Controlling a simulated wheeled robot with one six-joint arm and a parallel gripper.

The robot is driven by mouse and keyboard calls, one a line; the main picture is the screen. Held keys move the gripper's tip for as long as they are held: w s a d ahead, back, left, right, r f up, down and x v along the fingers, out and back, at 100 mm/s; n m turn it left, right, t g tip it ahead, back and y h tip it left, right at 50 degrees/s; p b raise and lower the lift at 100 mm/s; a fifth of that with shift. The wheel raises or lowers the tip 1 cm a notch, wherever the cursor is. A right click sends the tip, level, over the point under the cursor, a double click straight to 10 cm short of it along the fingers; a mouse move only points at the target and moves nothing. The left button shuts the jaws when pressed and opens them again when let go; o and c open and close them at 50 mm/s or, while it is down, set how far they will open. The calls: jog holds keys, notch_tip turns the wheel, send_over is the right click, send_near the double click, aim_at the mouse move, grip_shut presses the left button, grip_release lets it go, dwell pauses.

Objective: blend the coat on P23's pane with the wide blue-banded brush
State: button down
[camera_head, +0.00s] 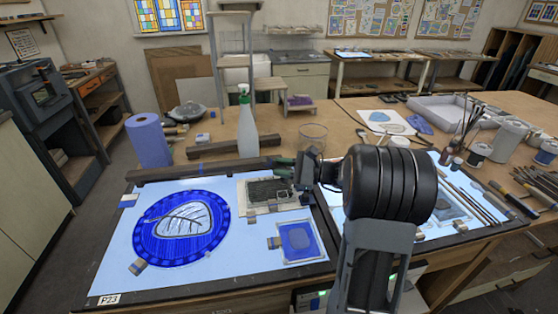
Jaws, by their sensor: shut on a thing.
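The light panel labelled P23 (108,299) lies at the left front of the bench. On it is a round blue pane (219,250) with a pale leaf in its middle. A small blue square pane (298,240) lies to its right. My gripper (284,167) is beyond the small pane, near the panel's back right corner, beside a dark slab on a pale sheet (262,192). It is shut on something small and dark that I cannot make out. My arm covers part of that area. I cannot pick out the wide blue-banded brush.
A spray bottle (247,125), a blue paper roll (149,140) and a clear glass jar (313,137) stand behind the panel. Dark bars (233,147) lie there too. Several brushes and tools (475,200) lie on the right side, with a white tray (447,107) behind.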

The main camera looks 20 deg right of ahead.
jog(key=w+a+b, duration=0.2)
jog(key=a, duration=1)
jog(key=shift+w+f, duration=0.15)
jog(key=shift+w, duration=0.05)
jog(key=shift+f+b, duration=0.45)
jog(key=shift+b, duration=0.55)
dwell(1.1)
jog(key=shift+d, duration=0.1)
jog(key=shift+s+d, duration=0.45)
jog(key=shift+d, duration=1.6)
jog(key=shift+s+d, duration=0.4)
jog(key=shift+d, duration=1.6)
jog(key=shift+s+d, duration=0.45)
jog(key=shift+d, duration=1.6)
jog(key=shift+r+p, duration=0.4)
jog(key=shift+r, duration=0.15)
jog(key=shift+w, duration=0.15)
jog(key=shift+w+d+p, duration=0.15)
jog(key=shift+w+p, duration=0.05)
jog(key=shift+w, duration=0.95)
jog(key=shift+w+d+p, duration=0.15)
jog(key=shift+w+p, duration=0.05)
jog(key=shift+w, duration=0.95)
